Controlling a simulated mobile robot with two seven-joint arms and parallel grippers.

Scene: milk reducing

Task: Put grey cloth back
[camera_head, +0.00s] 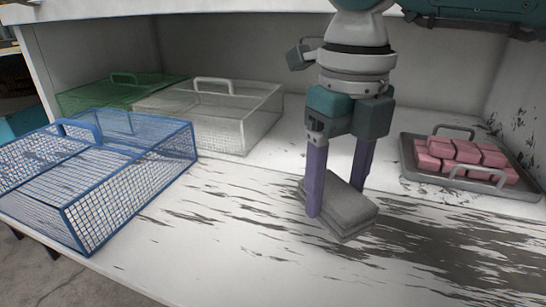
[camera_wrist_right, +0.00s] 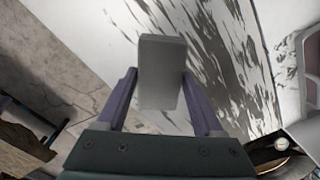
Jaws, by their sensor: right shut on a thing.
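The folded grey cloth (camera_head: 352,214) is at the middle of the white worktop, in the head view. My right gripper (camera_head: 336,205) comes down from above with its purple fingers on either side of the cloth, shut on it. In the right wrist view the cloth (camera_wrist_right: 162,75) shows as a flat grey block between the two fingers (camera_wrist_right: 162,100). I cannot tell whether the cloth touches the worktop. My left gripper is not in view.
A grey tray (camera_head: 424,181) with several pink blocks stands at the right. A blue wire basket (camera_head: 180,150) is at the front left, with a white wire basket (camera_head: 228,137) and a green one (camera_head: 90,97) behind. The worktop (camera_head: 260,260) has dark smears; its front is clear.

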